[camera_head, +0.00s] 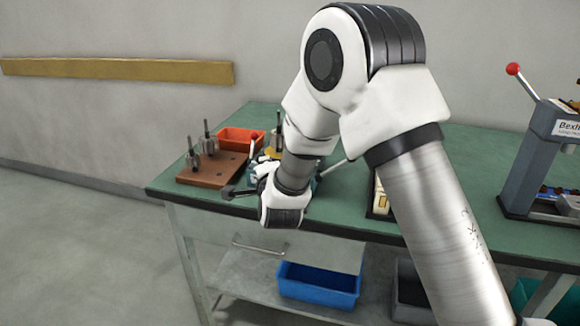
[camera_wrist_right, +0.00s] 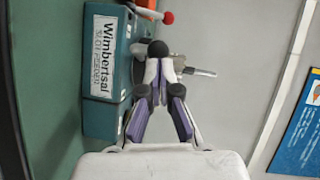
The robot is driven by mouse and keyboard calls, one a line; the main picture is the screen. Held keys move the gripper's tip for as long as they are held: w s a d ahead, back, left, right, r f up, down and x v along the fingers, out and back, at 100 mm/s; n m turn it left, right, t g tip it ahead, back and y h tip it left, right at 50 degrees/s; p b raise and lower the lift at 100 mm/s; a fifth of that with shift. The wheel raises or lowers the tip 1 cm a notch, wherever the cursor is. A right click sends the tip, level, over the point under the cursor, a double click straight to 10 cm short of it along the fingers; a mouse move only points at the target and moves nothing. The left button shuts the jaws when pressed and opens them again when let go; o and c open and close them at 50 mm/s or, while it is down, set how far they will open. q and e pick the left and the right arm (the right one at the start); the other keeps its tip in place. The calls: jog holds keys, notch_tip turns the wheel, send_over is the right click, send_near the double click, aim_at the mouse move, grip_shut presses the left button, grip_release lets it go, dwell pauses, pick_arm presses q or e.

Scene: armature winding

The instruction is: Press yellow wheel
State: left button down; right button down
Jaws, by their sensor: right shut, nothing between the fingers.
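A small part of the yellow wheel (camera_head: 273,152) shows behind my right arm, on the far side of the table; most of it is hidden. The teal winding machine it seems to belong to is mostly covered by my arm. The machine's labelled teal body (camera_wrist_right: 105,75) shows in the right wrist view. My right gripper (camera_wrist_right: 160,72) is shut and empty, its fingertips just beside a black ball knob (camera_wrist_right: 158,48); I cannot tell if they touch. In the head view my right gripper (camera_head: 262,170) is small and partly hidden. My left gripper is out of view.
A brown board (camera_head: 212,172) with upright armatures and an orange bin (camera_head: 240,138) stand at the left of the green table (camera_head: 480,165). A grey press (camera_head: 535,160) with a red-knobbed lever stands at right. A blue bin (camera_head: 318,284) sits on the lower shelf.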

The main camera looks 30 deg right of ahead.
jog(key=shift+w+a, duration=0.25)
jog(key=shift+w, duration=0.05)
jog(key=shift+w+a, duration=0.1)
dwell(0.6)
